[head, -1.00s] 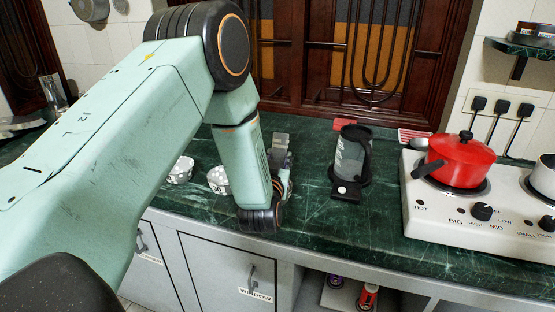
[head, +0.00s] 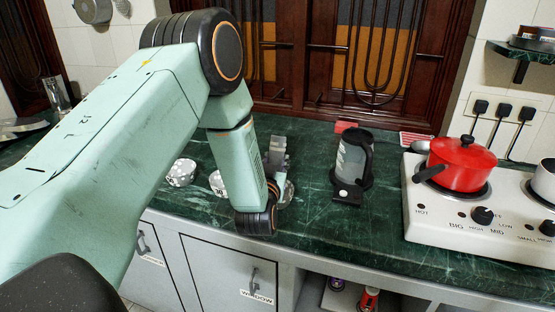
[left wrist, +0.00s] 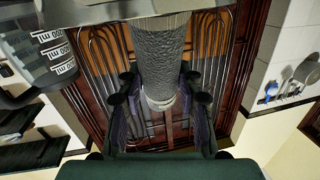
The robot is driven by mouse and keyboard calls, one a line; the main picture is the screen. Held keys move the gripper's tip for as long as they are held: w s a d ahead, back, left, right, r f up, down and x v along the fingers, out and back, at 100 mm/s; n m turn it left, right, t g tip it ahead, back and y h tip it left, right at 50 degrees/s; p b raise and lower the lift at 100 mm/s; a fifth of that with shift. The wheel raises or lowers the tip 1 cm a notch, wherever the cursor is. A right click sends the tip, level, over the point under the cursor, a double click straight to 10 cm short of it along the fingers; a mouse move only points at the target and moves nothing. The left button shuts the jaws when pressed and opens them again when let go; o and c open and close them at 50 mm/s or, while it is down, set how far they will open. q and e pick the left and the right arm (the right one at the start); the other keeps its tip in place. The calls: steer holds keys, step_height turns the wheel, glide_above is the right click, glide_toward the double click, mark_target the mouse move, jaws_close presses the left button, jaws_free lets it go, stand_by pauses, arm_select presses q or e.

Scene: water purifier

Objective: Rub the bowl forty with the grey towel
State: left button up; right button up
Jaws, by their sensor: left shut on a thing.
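My left gripper (head: 276,160) is low over the counter, mostly behind my own arm in the head view. In the left wrist view its fingers (left wrist: 160,95) are closed around a grey, rough-textured roll, which looks like the grey towel (left wrist: 162,55). A pale curved surface (left wrist: 90,12) borders the towel at the top of that view; I cannot tell whether they touch. A pale rounded thing (head: 289,190), perhaps a bowl, shows beside my wrist in the head view. No label forty is readable. My right gripper is not in view.
A spotted white bowl (head: 181,173) stands left of my arm, and another (head: 217,184) is partly hidden by it. A dark-handled jug (head: 353,163) stands to the right. A red pot (head: 461,163) sits on the white stove (head: 425,210). Counter before the jug is clear.

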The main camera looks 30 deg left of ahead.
arm_select(q)
steer(key=shift+s+d, duration=0.25)
steer(key=shift+s, duration=0.2)
steer(key=shift+d, duration=0.5)
steer(key=shift+x, duration=1.15)
steer(key=shift+s+a+p, duration=0.2)
steer(key=shift+a+p, duration=0.05)
steer(key=shift+p, duration=0.1)
steer(key=shift+s+r, duration=0.1)
steer(key=shift+s, duration=0.35)
steer(key=shift+s+d+p, duration=0.2)
steer(key=shift+s+p, duration=0.15)
steer(key=shift+p, duration=0.05)
steer(key=shift+s+d, duration=0.1)
steer(key=shift+d, duration=0.35)
steer(key=shift+d, duration=0.15)
